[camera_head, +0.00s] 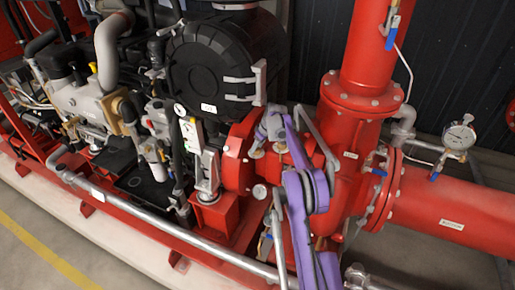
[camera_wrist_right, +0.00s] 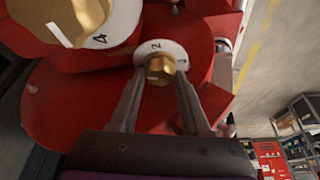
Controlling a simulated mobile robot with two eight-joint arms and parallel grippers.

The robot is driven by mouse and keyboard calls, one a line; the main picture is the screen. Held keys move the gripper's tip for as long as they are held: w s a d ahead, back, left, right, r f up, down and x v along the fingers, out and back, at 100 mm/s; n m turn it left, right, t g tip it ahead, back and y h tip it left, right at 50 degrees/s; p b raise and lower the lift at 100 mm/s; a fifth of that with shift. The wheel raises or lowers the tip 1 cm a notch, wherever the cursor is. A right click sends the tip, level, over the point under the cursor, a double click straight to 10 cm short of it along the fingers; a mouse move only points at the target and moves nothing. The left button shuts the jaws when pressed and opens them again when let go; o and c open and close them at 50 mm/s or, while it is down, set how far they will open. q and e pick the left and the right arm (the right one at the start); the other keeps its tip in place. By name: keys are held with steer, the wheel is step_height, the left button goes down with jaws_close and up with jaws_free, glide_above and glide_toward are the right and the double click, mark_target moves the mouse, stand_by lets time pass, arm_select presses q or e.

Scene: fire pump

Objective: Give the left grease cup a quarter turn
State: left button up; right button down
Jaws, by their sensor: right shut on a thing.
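The small brass grease cup (camera_wrist_right: 160,69) sits on a white numbered dial (camera_wrist_right: 150,47) on the red pump in the right wrist view. My right gripper (camera_wrist_right: 162,78) has its two grey fingers on either side of this cup and is shut on it. A larger-looking brass cup (camera_wrist_right: 82,14) with a white dial marked 4 is nearer, at the upper left. In the head view my purple right arm (camera_head: 298,190) reaches to the red pump (camera_head: 350,190). It hides part of the pump there. My left gripper is not in view.
The black engine housing (camera_head: 205,65) is left of the pump. A silver rail (camera_head: 170,238) runs along the front of the red base. A pressure gauge (camera_head: 459,137) stands on the red pipe (camera_head: 450,205) at the right. Open floor (camera_head: 45,240) is at the lower left.

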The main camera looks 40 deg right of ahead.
steer(key=m+h, duration=0.1)
steer(key=m, duration=0.1)
steer(key=shift+a+m+b, duration=0.15)
steer(key=shift+m+b, duration=0.15)
steer(key=shift+m, duration=0.1)
steer(key=m+h, duration=0.1)
steer(key=m, duration=0.1)
steer(key=shift+m, duration=0.3)
steer(key=shift+a+m+g+h, duration=0.1)
steer(key=shift+m+g+h, duration=0.25)
steer(key=shift+m, duration=0.8)
steer(key=shift+m+g+h, duration=0.15)
steer(key=shift+m+h, duration=0.3)
steer(key=shift+m, duration=0.7)
steer(key=shift+c, duration=1.8)
jaws_free()
